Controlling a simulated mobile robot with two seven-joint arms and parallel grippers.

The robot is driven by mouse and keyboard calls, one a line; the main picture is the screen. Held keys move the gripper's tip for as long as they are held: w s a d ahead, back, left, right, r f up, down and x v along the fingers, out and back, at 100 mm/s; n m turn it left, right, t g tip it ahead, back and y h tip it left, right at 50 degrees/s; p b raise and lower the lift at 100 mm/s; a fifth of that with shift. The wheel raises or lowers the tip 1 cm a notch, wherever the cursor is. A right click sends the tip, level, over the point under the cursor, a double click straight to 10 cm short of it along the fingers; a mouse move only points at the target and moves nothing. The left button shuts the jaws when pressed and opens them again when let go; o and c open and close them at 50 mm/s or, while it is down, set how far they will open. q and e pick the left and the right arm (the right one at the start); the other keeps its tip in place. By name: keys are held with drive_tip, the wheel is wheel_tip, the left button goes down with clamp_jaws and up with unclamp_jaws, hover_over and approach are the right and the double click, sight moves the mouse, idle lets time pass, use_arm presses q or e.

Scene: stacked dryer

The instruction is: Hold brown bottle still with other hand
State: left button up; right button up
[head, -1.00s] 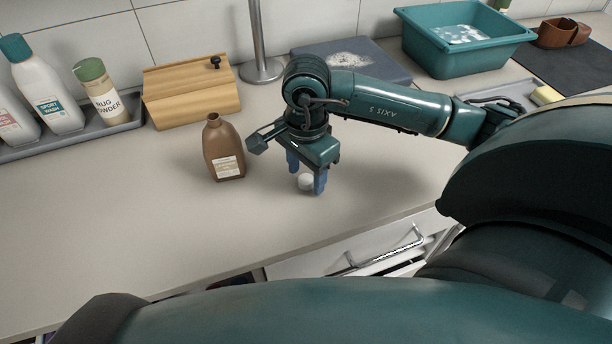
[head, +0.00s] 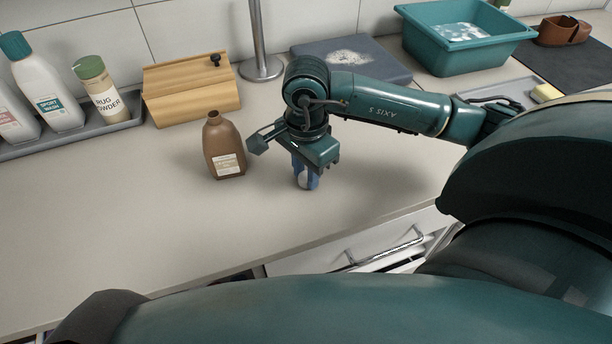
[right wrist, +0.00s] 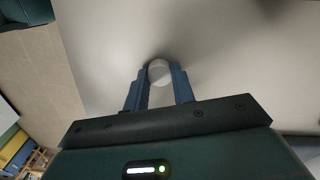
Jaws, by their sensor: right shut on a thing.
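The brown bottle (head: 224,148) stands upright and uncapped on the counter, with a pale label low on its front. My right gripper (head: 306,181) is just to its right, pointing down, and does not touch it. Its blue fingers are shut on a small white cap (right wrist: 159,71), which shows between the fingertips in the right wrist view. In the head view the fingers hide most of the cap. I cannot tell whether the cap still rests on the counter. My left gripper is not in view.
A grey tray (head: 96,137) with several bottles and a rug powder container (head: 105,95) lies at the left. A wooden box (head: 190,95), a grey board (head: 385,65) and a teal basin (head: 480,57) stand at the back. The counter in front of the bottle is clear.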

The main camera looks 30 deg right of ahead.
wheel_tip(320, 180, up, 9)
drive_tip(key=shift+f+b, duration=0.1)
drive_tip(key=shift+b, duration=0.3)
drive_tip(key=shift+c, duration=0.2)
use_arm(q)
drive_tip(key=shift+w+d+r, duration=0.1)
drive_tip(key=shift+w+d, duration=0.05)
use_arm(e)
drive_tip(key=shift+r, duration=0.65)
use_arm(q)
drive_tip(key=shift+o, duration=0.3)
